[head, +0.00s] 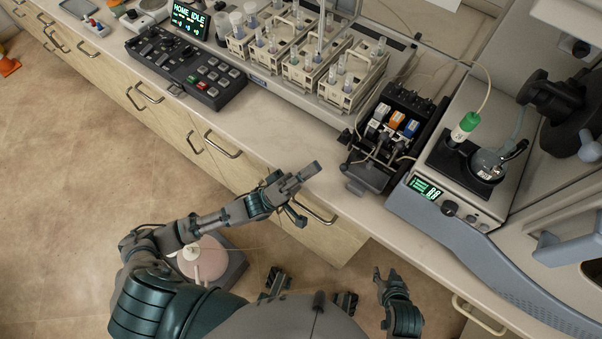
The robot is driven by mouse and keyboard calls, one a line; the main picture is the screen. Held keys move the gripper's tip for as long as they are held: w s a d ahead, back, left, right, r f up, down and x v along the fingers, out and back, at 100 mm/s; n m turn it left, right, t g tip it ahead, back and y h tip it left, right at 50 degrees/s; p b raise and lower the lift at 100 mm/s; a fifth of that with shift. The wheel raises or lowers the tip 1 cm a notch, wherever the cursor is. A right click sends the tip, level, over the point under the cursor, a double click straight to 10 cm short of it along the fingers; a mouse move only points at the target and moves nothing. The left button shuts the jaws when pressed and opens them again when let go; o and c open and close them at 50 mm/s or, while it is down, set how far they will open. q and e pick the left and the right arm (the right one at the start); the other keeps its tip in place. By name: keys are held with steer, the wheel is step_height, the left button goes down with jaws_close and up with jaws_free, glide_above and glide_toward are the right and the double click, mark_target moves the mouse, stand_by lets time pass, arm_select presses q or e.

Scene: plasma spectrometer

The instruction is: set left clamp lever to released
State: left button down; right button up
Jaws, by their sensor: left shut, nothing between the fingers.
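A dark pump unit (400,115) stands on the bench right of centre.
Racks of vials (300,60) stand behind and left of the pump. A control panel (190,70) reads HOME IDLE. Bare worktop (285,125) lies left of the pump.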

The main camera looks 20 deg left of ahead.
arm_select(q)
steer(key=v, duration=0.4)
stand_by(0.6)
